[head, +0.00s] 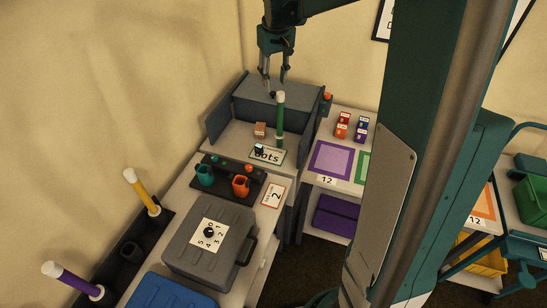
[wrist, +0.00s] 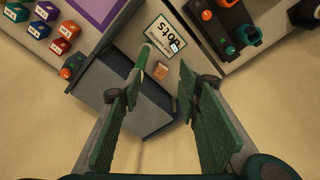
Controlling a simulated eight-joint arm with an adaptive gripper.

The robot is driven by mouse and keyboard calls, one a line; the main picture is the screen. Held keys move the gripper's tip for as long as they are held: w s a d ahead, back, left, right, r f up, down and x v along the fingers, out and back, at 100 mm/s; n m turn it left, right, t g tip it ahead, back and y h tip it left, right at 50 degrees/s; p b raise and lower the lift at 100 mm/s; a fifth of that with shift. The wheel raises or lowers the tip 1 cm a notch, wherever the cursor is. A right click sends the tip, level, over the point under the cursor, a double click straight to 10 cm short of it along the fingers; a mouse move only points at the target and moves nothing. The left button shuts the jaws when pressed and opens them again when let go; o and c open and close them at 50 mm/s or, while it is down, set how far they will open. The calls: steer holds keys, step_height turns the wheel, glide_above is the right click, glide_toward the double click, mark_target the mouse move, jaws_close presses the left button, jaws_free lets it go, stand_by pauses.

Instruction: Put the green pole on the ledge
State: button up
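The green pole (head: 280,122), with a white top end, stands upright on the light surface in front of the raised grey block. This block's flat top (head: 262,88) looks like the ledge, though no label confirms it. My gripper (head: 276,82) is open and empty, pointing down above the block and the pole's top. In the wrist view, the green pole (wrist: 146,56) shows close to the left fingertip, partly hidden behind it. The ledge block (wrist: 150,112) lies below between the fingers (wrist: 160,75). I cannot tell the exact height gap.
A small orange-brown block (head: 260,129) and a lettered sign (head: 268,156) sit near the pole. Dark side panels (head: 219,120) flank the ledge. In front are a tray with green and orange cups (head: 240,186), a grey case (head: 185,245), and yellow (head: 141,192) and purple (head: 72,279) poles in a rack.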

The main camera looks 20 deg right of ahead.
steer(key=s+a+r+t, duration=0.1)
steer(key=s+a+r, duration=0.3)
steer(key=s, duration=0.5)
steer(key=s+a+r+t, duration=0.2)
steer(key=s+a, duration=0.5)
steer(key=s, duration=0.2)
steer(key=s+a+f+t, duration=0.1)
steer(key=s+a+f, duration=0.1)
steer(key=s, duration=0.6)
steer(key=s+a+f+t, duration=0.1)
steer(key=s+a+f, duration=0.2)
steer(key=s, duration=0.6)
steer(key=shift+a+f+t, duration=0.15)
steer(key=shift+a+t, duration=0.25)
steer(key=shift+a, duration=0.1)
